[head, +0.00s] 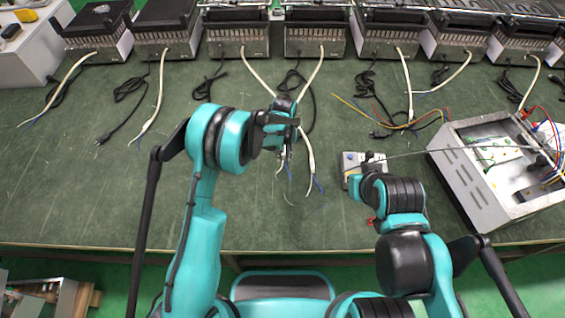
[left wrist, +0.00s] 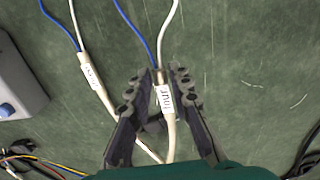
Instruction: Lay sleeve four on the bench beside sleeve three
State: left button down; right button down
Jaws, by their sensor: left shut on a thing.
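Sleeve four (left wrist: 165,99), a pale tube with a white "four" label, sits between the fingers of my left gripper (left wrist: 163,76) in the left wrist view. A blue wire and a white wire run out of its end. In the head view my left gripper (head: 285,133) is over the middle of the bench (head: 240,180) and largely hides this sleeve. Sleeve three (head: 311,163) lies on the bench just to the right; it also shows in the left wrist view (left wrist: 92,78), its label hard to read. My right gripper (head: 357,186) is by a small box, its fingers unclear.
The small grey box (head: 351,160) stands right of the sleeves. An open metal case (head: 465,175) with wiring is at the right. Several heaters (head: 238,40) line the back, with cables trailing forward. The bench's left front is clear.

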pick_arm(q)
jog(key=shift+w+a+f, duration=0.4)
jog(key=shift+w+f, duration=0.05)
notch_tip(320, 180, down, 4)
jog(key=shift+b, duration=1.2)
jog(key=shift+r, duration=0.15)
jog(key=shift+f, duration=0.2)
jog(key=c, duration=1.4)
grip_release()
jog(key=shift+o, duration=0.2)
jog(key=shift+r, duration=0.1)
notch_tip(320, 180, up, 12)
jog(key=p, duration=0.4)
jog(key=shift+r+p, duration=0.15)
jog(key=shift+p, duration=0.2)
